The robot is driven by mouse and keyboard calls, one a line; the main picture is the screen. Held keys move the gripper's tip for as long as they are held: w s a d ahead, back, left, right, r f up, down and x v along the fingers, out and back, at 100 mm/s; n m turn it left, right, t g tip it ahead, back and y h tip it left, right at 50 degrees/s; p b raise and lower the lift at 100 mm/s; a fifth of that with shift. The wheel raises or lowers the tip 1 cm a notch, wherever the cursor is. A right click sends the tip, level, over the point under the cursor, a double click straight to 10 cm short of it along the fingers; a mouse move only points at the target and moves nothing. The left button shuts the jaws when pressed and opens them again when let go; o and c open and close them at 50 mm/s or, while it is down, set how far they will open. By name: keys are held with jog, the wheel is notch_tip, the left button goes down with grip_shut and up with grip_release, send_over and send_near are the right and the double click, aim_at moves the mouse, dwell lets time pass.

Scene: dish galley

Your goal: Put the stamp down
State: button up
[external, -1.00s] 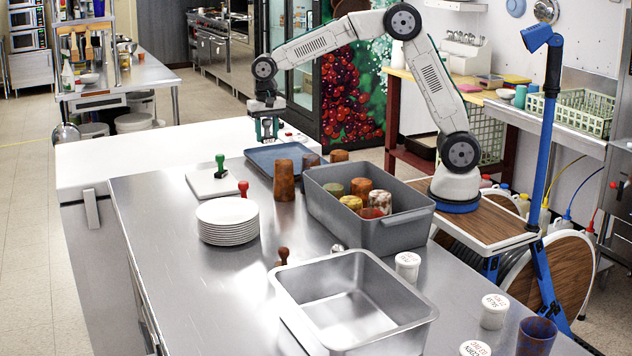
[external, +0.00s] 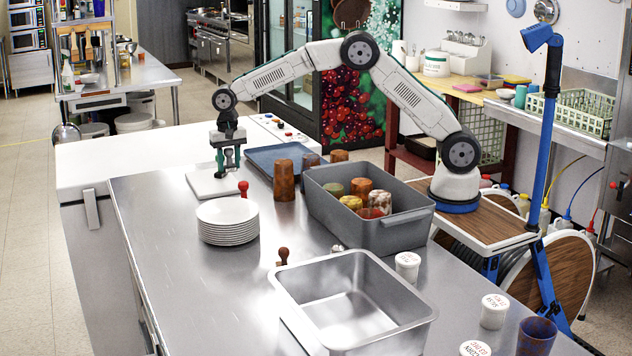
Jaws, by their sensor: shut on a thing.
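My gripper (external: 227,165) is at the white board (external: 207,187) on the steel counter, pointing down. It is shut on the green-handled stamp (external: 221,171), which is mostly hidden by the fingers. The stamp is upright at the board; I cannot tell whether its base touches it. A brown-handled stamp (external: 283,255) stands nearer, by the steel basin.
A plate stack (external: 228,232) stands in front of the board. A blue-grey tray (external: 262,155), brown cups (external: 284,180) and a grey tub (external: 385,235) are to the right. A steel basin (external: 300,310) is nearer. The counter's left part is clear.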

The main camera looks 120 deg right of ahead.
aim_at(219, 182)
jog(key=w, duration=0.1)
jog(key=w+d, duration=0.1)
jog(key=w, duration=0.1)
jog(key=shift+w+d+f, duration=0.2)
jog(key=shift+d+f, duration=0.05)
jog(key=shift+f, duration=1.65)
jog(key=shift+f, duration=0.1)
jog(key=o, duration=1)
jog(key=shift+c, duration=0.2)
